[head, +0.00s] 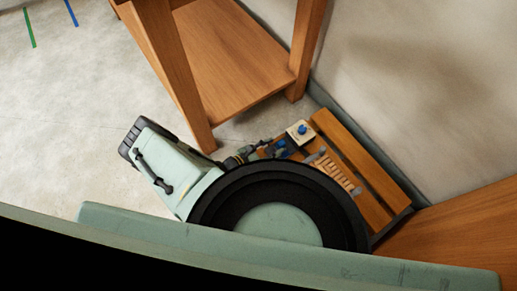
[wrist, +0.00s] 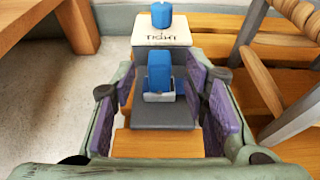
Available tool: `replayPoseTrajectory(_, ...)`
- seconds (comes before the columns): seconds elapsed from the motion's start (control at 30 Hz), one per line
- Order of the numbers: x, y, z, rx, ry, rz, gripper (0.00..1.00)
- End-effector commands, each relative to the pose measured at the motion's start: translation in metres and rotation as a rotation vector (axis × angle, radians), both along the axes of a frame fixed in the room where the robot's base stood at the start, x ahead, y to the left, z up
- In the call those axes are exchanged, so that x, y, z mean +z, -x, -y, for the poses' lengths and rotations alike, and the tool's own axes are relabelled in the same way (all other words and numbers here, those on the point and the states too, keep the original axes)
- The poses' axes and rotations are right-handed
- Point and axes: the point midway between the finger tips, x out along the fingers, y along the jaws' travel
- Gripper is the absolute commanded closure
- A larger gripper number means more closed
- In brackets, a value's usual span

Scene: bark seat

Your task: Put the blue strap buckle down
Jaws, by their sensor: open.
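A blue block-shaped piece, likely the blue strap buckle (wrist: 159,68), stands upright in a pale holder on a dark grey base (wrist: 163,115) in the wrist view. It also shows as a small blue shape in the head view (head: 281,147). My gripper (wrist: 161,88) is open, with its purple pads on either side of the blue piece. Gaps show between the pads and the piece, so it is not clamped. In the head view my gripper is small and partly hidden by my arm.
Behind it is a white lettered block (wrist: 162,38) with a blue knob (wrist: 162,14). A slatted wooden seat (head: 353,160) lies beneath, against the wall. A ribbed wooden piece (head: 336,174) lies right.

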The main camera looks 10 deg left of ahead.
Motion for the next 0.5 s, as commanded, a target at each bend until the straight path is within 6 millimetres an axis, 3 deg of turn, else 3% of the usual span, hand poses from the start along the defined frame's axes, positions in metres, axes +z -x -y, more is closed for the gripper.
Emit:
replayPoseTrajectory(0.03,0.011,0.009,-0.008,-0.004,-0.003,-0.002,0.59)
replayPoseTrajectory(0.2,0.018,0.031,-0.031,-0.003,-0.002,-0.001,0.59)
replayPoseTrajectory(0.5,0.022,0.048,-0.048,0.001,0.0,0.001,0.59)
